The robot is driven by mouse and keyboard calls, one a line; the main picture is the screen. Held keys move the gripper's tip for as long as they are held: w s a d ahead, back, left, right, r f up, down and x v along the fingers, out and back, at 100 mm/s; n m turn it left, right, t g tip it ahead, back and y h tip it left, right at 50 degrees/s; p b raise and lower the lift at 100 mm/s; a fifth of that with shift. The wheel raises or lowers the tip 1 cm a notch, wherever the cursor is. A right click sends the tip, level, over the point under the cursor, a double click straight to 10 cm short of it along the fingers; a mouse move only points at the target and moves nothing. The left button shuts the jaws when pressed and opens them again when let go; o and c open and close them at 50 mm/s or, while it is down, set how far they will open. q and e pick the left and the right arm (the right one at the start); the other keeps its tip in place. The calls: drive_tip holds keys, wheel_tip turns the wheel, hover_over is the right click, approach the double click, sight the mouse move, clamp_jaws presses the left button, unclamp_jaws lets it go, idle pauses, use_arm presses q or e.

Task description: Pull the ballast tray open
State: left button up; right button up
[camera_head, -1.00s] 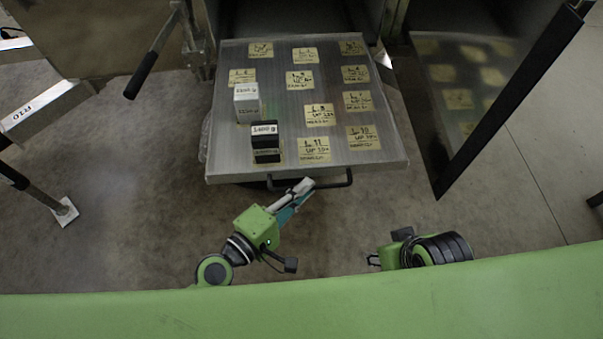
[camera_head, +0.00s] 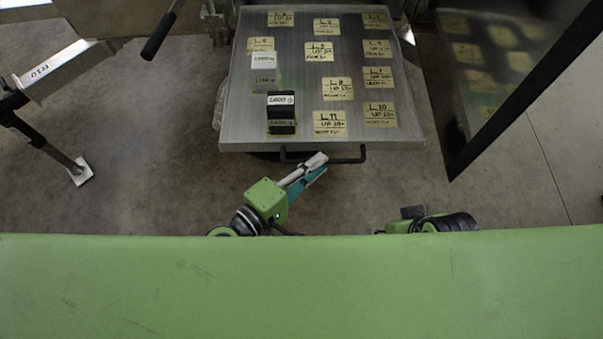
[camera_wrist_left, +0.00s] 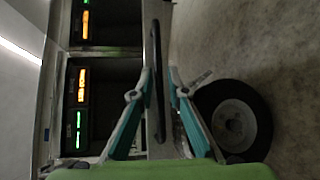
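The ballast tray (camera_head: 238,130) is a flat metal tray with labelled yellow squares, standing out of the trailer towards me. Its dark bar handle (camera_head: 345,160) runs along the front edge and shows upright in the left wrist view (camera_wrist_left: 155,85). My left gripper (camera_head: 316,163) is at the left part of this handle. My right gripper (camera_head: 381,232) is low at the right, apart from the tray, mostly hidden by my green body.
A white block (camera_head: 264,70) and a black block (camera_head: 281,113) stand on the tray's left half. A dark panel edge (camera_head: 520,85) is close at its right. A black lever (camera_head: 158,38) and a stand foot (camera_head: 82,172) are at the left. A wheel (camera_wrist_left: 235,118) shows in the wrist view.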

use_arm(q)
drive_tip(key=v, duration=1.1)
drive_tip(key=shift+s+a, duration=0.25)
drive_tip(key=shift+s, duration=0.1)
